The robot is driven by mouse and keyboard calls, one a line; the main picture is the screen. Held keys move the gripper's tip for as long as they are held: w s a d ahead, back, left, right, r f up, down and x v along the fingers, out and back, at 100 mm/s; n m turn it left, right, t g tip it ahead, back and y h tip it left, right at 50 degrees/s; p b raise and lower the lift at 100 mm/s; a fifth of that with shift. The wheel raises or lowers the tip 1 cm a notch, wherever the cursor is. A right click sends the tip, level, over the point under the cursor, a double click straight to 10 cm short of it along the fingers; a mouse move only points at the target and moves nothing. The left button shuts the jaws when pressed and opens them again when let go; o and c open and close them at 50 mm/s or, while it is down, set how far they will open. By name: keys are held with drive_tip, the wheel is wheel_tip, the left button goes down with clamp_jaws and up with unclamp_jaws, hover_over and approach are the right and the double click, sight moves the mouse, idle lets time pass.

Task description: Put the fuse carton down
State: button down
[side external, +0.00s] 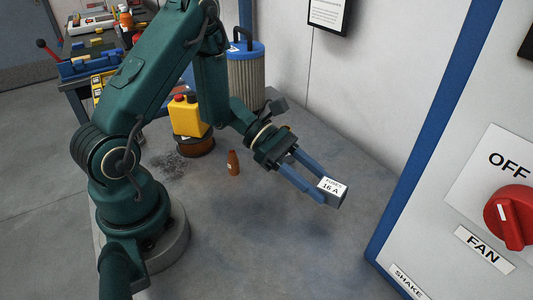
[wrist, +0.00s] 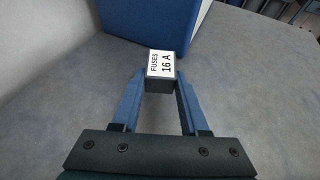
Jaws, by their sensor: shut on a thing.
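The fuse carton (side external: 331,190) is a small grey box with a white label reading "FUSES 16 A". It also shows in the wrist view (wrist: 161,65), between the tips of the blue fingers. My gripper (side external: 322,193) is shut on it. The grey work surface (side external: 270,255) lies below. I cannot tell whether the carton's underside touches this surface or is held just above it.
A brown bottle-like object (side external: 233,162) stands left of my gripper. Behind it are a yellow button box (side external: 188,117), a brown spool (side external: 197,146) and a blue-topped filter (side external: 246,72). A blue-edged cabinet (side external: 440,130) with a red FAN switch (side external: 512,217) stands at right. The front surface is clear.

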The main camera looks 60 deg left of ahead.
sight(315, 207)
drive_tip(key=shift+d+f, duration=0.25)
drive_tip(key=shift+f, duration=1.9)
drive_tip(key=shift+f, duration=0.15)
drive_tip(key=shift+c, duration=2.1)
unclamp_jaws()
